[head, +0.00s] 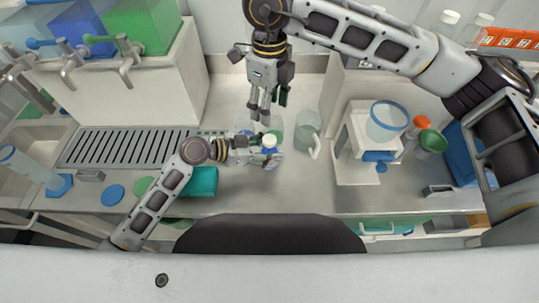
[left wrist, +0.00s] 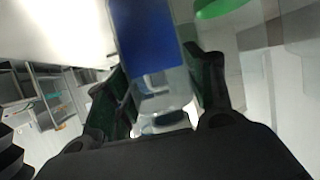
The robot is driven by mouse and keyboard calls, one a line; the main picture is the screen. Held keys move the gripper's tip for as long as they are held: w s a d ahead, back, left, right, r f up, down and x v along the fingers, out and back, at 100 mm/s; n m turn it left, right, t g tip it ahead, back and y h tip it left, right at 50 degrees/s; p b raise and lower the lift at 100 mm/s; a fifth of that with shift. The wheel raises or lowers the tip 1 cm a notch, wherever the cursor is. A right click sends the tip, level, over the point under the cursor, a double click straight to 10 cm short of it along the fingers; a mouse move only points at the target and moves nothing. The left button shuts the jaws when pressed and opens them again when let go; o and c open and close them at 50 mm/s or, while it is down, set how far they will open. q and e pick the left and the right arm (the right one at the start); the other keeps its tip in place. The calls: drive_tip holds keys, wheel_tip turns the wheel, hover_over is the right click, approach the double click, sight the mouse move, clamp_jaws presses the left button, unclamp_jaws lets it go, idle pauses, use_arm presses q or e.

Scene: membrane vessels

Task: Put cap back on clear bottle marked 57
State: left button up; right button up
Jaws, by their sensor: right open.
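My left gripper (head: 262,152) reaches in from the left over the counter. Its fingers are around a small bottle (head: 270,151) with a white top; whether that top is a loose cap cannot be told. In the left wrist view, the dark green fingers stand on both sides of a clear body (left wrist: 160,95), closed against it as far as I can see. My right gripper (head: 266,108) points down just above and behind the bottle, open, with nothing visible between its fingers. The marking 57 cannot be read in either view.
A clear jug (head: 308,128) stands just right of the bottle. A white stand with a blue-rimmed bowl (head: 387,120) is further right. A teal box (head: 202,181) lies below the left forearm. A drain grille (head: 125,148) is at left. The counter's front middle is clear.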

use_arm(q)
drive_tip(key=o, duration=0.3)
drive_tip(key=shift+a, duration=0.15)
drive_tip(key=shift+v, duration=5.9)
drive_tip(key=shift+r, duration=0.1)
wheel_tip(320, 180, up, 9)
drive_tip(key=p, duration=0.9)
drive_tip(key=shift+r+p, duration=0.5)
drive_tip(key=shift+p, duration=0.05)
drive_tip(key=shift+f, duration=0.1)
